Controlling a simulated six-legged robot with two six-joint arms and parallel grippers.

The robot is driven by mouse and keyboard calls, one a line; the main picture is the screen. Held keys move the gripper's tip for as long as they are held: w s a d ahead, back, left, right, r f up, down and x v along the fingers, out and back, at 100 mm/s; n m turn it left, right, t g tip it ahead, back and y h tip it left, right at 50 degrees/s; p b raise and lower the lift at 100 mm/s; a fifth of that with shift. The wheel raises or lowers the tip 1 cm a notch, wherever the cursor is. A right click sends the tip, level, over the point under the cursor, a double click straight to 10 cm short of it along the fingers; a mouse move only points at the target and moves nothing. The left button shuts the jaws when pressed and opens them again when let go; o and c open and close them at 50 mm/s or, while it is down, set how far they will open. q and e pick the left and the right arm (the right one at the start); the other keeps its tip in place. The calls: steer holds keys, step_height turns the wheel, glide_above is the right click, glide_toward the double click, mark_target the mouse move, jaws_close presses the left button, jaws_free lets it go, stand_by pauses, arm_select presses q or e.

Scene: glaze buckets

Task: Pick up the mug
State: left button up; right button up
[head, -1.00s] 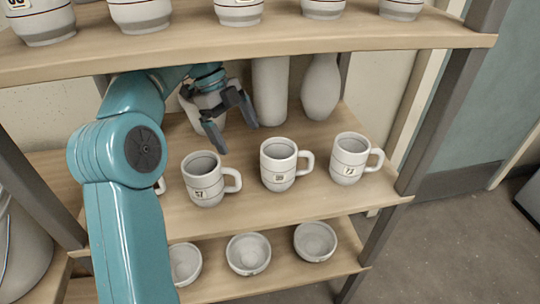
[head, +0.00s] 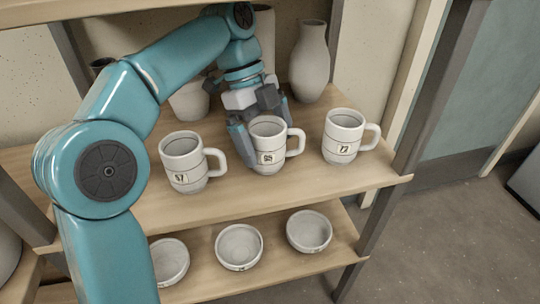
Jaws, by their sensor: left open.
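Three white banded mugs with number labels stand upright on the middle shelf. The middle mug (head: 268,151) has its handle to the right. The left mug (head: 184,172) reads 57, and the right mug (head: 342,146) seems to read 73. My left gripper (head: 263,125) is open at the middle mug. One finger is down along the mug's left side and the other shows behind its rim at the back right. I cannot tell whether either finger touches it. My right gripper is not in view.
A tall vase (head: 309,66) and a pale pot (head: 189,100) stand behind the mugs. Several bowls, one at the middle (head: 239,247), sit on the lower shelf (head: 205,284). A dark shelf post (head: 424,101) stands at the right. The shelf front (head: 230,206) is clear.

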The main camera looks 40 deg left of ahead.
arm_select(q)
steer(key=shift+f, duration=0.25)
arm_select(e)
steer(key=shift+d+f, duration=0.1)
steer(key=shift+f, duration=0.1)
arm_select(q)
steer(key=c, duration=1.2)
steer(key=shift+r, duration=0.15)
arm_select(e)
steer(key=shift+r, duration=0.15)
arm_select(q)
steer(key=shift+r+p, duration=0.4)
steer(key=shift+p, duration=0.25)
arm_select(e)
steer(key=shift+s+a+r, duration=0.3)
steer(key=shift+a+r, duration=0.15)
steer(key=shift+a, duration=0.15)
arm_select(q)
steer(key=shift+r+p, duration=0.25)
steer(key=shift+p, duration=0.15)
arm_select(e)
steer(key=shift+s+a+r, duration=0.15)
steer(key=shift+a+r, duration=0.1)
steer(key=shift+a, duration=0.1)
